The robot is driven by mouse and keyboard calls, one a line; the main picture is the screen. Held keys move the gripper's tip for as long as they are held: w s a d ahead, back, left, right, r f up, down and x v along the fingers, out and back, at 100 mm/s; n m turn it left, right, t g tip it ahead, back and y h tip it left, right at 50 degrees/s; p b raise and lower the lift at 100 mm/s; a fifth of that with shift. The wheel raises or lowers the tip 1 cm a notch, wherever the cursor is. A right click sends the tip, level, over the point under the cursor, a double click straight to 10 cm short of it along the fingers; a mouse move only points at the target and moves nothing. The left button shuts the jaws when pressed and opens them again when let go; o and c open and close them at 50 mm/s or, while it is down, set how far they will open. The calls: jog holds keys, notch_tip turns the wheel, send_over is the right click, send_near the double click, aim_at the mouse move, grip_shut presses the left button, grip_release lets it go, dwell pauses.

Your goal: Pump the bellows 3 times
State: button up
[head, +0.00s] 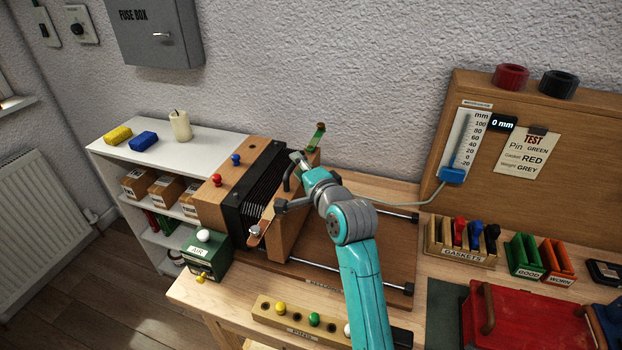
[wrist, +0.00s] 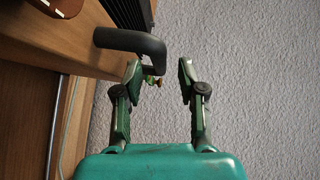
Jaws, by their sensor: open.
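The bellows (head: 262,188) stand on the bench, with black pleats between a wooden box on the left and an upright wooden end board (head: 291,232) on the right. The pleats are partly spread. A dark curved handle (wrist: 130,40) sticks out from the board in the wrist view. My gripper (wrist: 157,72) is open, with a clear gap between its fingers and nothing held. The handle lies just beyond and left of the left fingertip; I cannot tell if they touch. In the head view my arm hides part of the board and handle.
A green box (head: 207,254) sits in front of the bellows. A pin rack (head: 298,322), gasket rack (head: 460,243) and red box (head: 515,325) lie along the bench. Two rails run right of the board.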

jog(key=v, duration=0.8)
